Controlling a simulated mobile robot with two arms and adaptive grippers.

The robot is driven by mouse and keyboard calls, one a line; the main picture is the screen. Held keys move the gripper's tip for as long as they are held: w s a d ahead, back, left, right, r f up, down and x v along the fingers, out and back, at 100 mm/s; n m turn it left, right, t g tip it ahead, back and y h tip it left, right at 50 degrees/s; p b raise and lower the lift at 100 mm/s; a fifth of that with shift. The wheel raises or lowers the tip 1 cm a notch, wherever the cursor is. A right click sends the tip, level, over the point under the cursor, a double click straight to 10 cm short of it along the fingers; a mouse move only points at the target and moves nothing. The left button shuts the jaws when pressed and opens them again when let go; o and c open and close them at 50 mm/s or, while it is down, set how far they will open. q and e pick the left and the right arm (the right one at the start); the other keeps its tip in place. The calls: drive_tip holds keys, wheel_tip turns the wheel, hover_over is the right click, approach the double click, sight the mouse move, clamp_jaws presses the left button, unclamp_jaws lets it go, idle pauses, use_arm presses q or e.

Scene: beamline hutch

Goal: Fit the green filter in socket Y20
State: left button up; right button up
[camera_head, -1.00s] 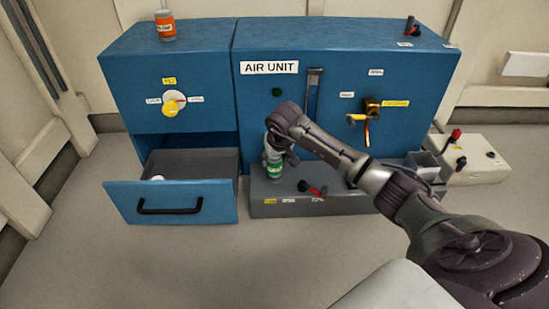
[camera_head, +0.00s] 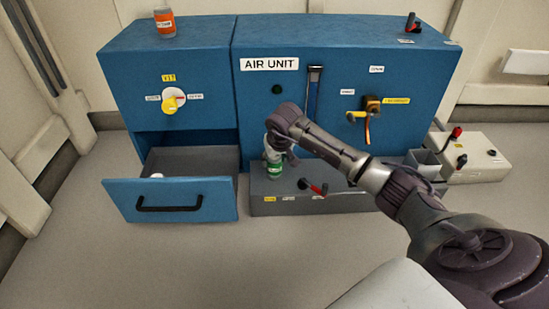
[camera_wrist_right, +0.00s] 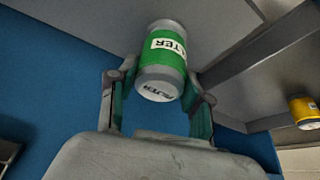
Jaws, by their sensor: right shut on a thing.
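The green filter (camera_head: 276,170) is a small can with a green band and grey ends. It is upright at the left end of the grey ledge (camera_head: 345,206) in front of the air unit. My right gripper (camera_head: 274,155) is shut on it from above. The right wrist view shows the filter (camera_wrist_right: 162,62) between the two fingers, with its printed grey end towards the camera. A yellow label (camera_head: 270,199) is on the ledge front below the filter, too small to read. I cannot tell whether the filter is seated in a socket. My left gripper is not in view.
An open drawer (camera_head: 170,200) sticks out at the left. An orange can (camera_head: 165,22) stands on the left blue cabinet. A pale box (camera_head: 475,160) with switches lies at the right.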

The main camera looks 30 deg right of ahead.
drive_tip(key=o, duration=1.4)
drive_tip(key=shift+r, duration=0.1)
drive_tip(key=shift+c, duration=0.2)
drive_tip(key=v, duration=1.2)
